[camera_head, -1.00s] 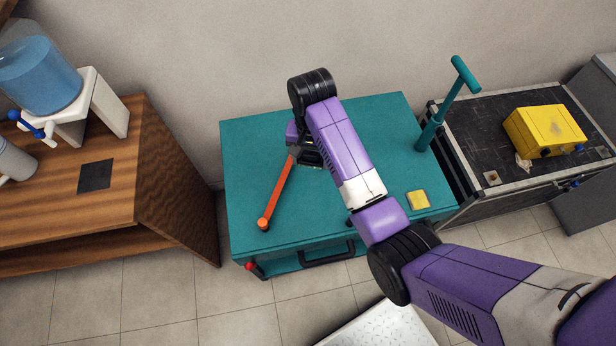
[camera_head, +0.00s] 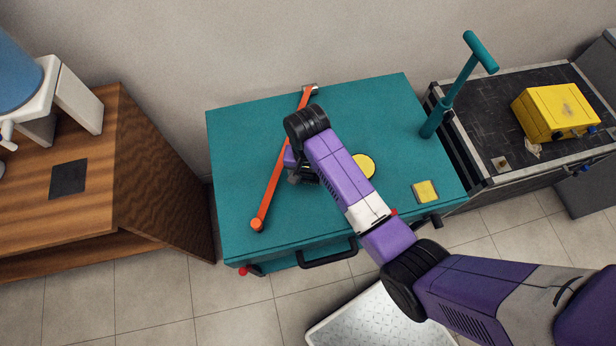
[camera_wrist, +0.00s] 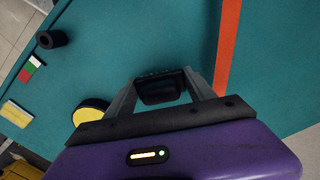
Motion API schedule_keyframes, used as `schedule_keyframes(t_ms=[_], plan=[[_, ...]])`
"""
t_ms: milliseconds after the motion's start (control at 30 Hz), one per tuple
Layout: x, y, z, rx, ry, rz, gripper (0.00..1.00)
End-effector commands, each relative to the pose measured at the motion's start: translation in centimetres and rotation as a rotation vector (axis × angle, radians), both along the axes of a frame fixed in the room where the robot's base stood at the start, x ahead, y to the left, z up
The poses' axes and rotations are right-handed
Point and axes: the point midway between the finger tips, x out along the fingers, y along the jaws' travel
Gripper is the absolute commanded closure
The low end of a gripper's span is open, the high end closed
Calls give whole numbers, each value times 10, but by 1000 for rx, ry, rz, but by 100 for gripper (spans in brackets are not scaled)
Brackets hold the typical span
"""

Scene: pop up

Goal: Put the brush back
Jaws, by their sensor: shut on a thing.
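My gripper (camera_head: 300,172) is low over the teal cabinet top (camera_head: 235,145), just right of the middle of the orange bar. In the wrist view its fingers (camera_wrist: 161,82) are shut on a dark, rounded block (camera_wrist: 160,92), which may be the brush. My wrist hides most of this block in the head view, and its bristles cannot be made out. I cannot tell whether it touches the cabinet top.
A long orange bar (camera_head: 273,180) lies left of my gripper. A yellow disc (camera_head: 365,165), a yellow pad (camera_head: 425,191) and a black cylinder (camera_wrist: 52,39) are to the right. A teal T-handle (camera_head: 457,90) stands at the right edge. The cabinet's left side is clear.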

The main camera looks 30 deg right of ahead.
Motion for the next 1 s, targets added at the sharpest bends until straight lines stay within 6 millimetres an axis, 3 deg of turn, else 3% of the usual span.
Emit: schedule_keyframes(t_ms=[67,467,500,600,1000], plan=[[-1,2,-12,0,0,1,75],[-2,2,-13,0,0,0,75],[-2,2,-13,0,0,0,35],[-2,2,-13,0,0,0,16],[-1,2,-8,0,-1,0,15]])
